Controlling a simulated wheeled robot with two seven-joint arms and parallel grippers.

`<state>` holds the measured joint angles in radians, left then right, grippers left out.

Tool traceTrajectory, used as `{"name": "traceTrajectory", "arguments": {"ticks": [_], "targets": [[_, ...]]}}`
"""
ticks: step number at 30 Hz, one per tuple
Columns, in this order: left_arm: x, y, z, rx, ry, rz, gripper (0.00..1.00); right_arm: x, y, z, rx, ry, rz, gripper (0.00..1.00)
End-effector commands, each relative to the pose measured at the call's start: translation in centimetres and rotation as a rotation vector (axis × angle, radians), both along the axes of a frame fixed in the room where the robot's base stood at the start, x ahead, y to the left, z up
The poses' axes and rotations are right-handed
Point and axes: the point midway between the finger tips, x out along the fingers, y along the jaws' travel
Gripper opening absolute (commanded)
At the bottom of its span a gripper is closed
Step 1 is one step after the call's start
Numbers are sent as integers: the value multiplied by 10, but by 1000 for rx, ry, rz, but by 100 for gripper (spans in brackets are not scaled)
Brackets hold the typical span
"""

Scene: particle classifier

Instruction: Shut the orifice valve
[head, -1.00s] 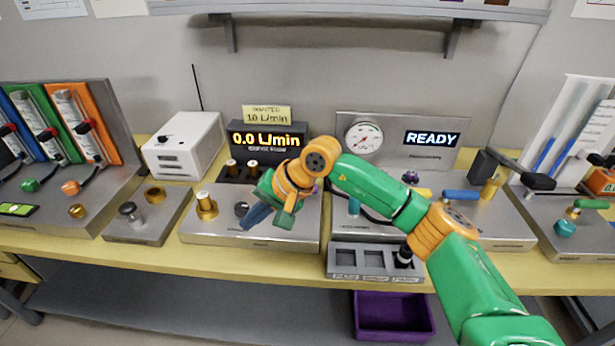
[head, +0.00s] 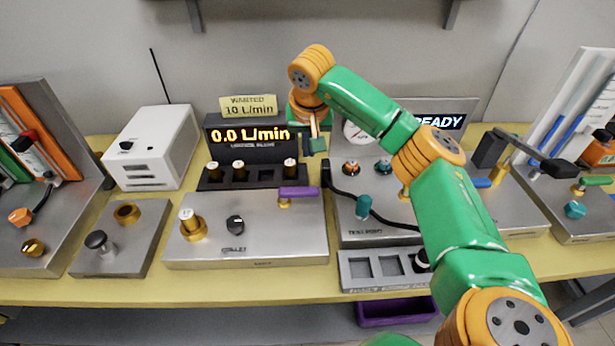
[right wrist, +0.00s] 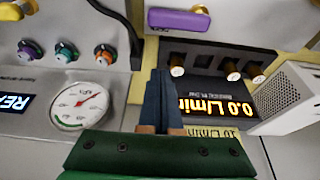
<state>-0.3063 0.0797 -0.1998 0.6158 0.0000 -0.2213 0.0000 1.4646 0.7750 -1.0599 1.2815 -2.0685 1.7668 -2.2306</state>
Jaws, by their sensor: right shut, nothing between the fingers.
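A valve with a purple lever (head: 300,192) on a gold stem sits at the back right of the middle metal plate (head: 245,250). Its lever lies sideways in the head view; it also shows at the top of the right wrist view (right wrist: 180,19). No label I can read marks it as the orifice valve. My right gripper (head: 318,146) is shut and empty, above and behind the purple lever, apart from it. Its dark blue fingers (right wrist: 160,98) are together in the right wrist view. My left gripper is not in view.
A display (head: 248,136) reads 0.0 L/min, under a yellow note (head: 248,106). A brass fitting (head: 192,225) and black knob (head: 235,224) share the plate. A gauge (right wrist: 82,105), black tube and teal knob (head: 363,207) are to the right. A grey slotted tray (head: 375,282) is in front.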

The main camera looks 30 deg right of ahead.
Motion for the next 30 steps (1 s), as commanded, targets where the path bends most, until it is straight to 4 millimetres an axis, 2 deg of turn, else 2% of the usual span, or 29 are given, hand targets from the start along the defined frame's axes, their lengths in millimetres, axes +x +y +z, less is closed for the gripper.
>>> {"name": "traceTrajectory", "arguments": {"ticks": [12, 15, 21, 30], "targets": [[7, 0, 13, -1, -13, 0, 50, 24, -15, -84, 3, 5, -1, 0], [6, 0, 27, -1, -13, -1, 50, 13, -8, -80, -1, 2, 6, 0], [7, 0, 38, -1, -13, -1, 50, -6, 3, -82, 0, 2, 3, 0], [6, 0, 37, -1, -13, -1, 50, -9, 6, -85, 1, 0, 0, 0]]}}
